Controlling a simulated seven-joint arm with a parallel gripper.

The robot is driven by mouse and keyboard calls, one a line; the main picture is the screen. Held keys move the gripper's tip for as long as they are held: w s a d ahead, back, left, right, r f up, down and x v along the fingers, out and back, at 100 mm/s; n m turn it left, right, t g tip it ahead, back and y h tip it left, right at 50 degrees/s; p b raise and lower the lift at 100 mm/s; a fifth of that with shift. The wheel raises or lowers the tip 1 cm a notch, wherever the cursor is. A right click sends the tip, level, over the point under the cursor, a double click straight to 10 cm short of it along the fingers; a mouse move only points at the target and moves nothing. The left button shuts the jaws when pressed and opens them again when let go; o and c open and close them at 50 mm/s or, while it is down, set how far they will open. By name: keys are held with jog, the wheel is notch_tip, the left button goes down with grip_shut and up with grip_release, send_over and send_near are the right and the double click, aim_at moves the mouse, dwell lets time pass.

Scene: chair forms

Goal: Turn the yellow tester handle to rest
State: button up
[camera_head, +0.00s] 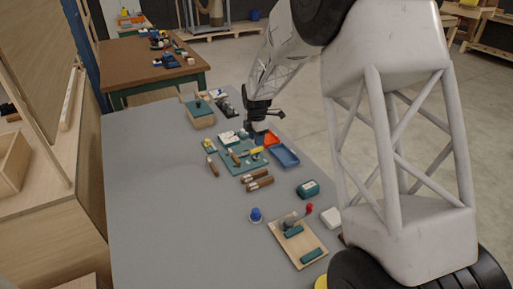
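A small yellow piece (256,150), which looks like the yellow tester handle, lies on or over a teal board (235,166) near the middle of the grey table. It is too small to tell its exact angle or what it is joined to. My gripper (260,129) points down just behind the teal board, close to the yellow piece and beside an orange-red tray (272,139). Its fingertips are small and dark, so I cannot tell whether they are open or shut, or whether they touch anything.
A blue tray (286,156) lies right of the board. Brown-handled tools (258,183) lie in front, with a teal box (308,189) to their right. The grey table's left side (150,190) is clear.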

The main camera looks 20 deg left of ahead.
jog(key=shift+f, duration=2.45)
jog(key=shift+c, duration=0.3)
grip_shut()
